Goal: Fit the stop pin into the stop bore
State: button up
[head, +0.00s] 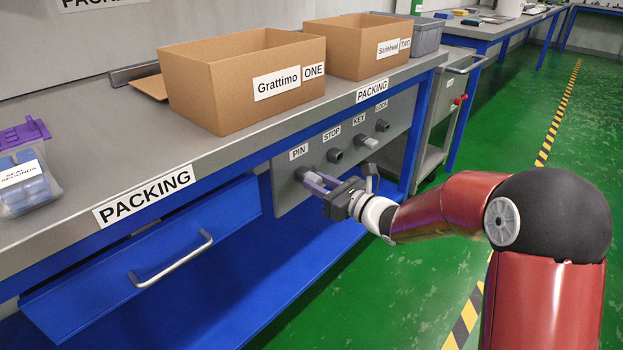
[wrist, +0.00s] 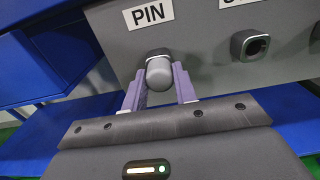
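The stop pin (wrist: 159,73) is a grey round-ended peg. It sits in the socket under the PIN label on the grey panel, its end sticking out. My gripper (wrist: 160,82) has its two purple fingers on either side of the pin's end, very close to it. I cannot tell whether they touch it. In the head view my gripper (head: 313,182) is at the PIN position, and the fingers partly hide the pin. The stop bore (wrist: 256,46) is a dark hole in a square grey collar, right of the pin. It also shows under the STOP label in the head view (head: 335,156), empty.
The KEY (head: 370,143) and LOCK (head: 382,126) fittings protrude farther right on the panel. A blue drawer (head: 150,255) stands out at the left. Cardboard boxes (head: 235,85) stand on the packing bench (head: 140,175) above. The green floor in front is open.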

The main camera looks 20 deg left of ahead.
grip_shut()
jog(key=shift+b+v, duration=0.45)
jog(key=shift+v, duration=2.55)
jog(key=shift+d, duration=0.1)
jog(key=v, duration=0.3)
jog(key=shift+s+d, duration=0.25)
jog(key=shift+d, duration=0.1)
